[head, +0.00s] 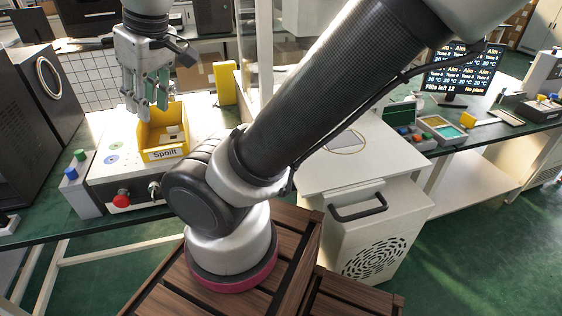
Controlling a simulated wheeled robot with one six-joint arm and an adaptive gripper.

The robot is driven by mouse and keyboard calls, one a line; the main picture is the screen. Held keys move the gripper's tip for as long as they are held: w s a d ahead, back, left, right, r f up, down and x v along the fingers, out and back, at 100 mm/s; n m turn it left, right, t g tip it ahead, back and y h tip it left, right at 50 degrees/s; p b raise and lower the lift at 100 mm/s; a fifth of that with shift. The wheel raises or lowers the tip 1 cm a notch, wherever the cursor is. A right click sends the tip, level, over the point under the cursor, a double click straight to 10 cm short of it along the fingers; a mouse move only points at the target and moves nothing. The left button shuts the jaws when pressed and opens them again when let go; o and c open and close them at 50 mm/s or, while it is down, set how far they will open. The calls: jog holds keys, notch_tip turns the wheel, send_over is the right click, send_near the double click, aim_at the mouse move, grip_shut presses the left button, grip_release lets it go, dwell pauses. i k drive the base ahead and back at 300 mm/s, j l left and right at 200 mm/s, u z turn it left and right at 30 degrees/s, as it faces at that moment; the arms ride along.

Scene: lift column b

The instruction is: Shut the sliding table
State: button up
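I cannot tell for sure which piece is the sliding table. A low white platform (112,177) on the left bench carries a yellow bin marked "Spoilt" (164,155); a red button (121,198) and a small metal knob (154,190) are at its front. A white cabinet (391,226) with a dark bar handle (357,206) and a round vent stands right of my arm. My gripper (152,112) points down above the platform, by the bin's back left side. Its fingers look apart, with greenish pads showing and nothing between them. My arm hides the platform's right part.
A dark machine with a round window (42,95) stands at the far left, beside a small button box (80,185). A yellow block (224,83) stands behind the bin. A screen (460,72) and coloured trays (440,128) are on the right bench. Green floor is open at lower right.

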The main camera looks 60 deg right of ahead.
aim_at(349, 176)
jog(key=k, duration=1.05)
jog(key=k+z, duration=0.15)
jog(key=z, duration=1.5)
jog(key=j+z, duration=0.45)
jog(key=j, duration=0.95)
jog(key=i, duration=0.05)
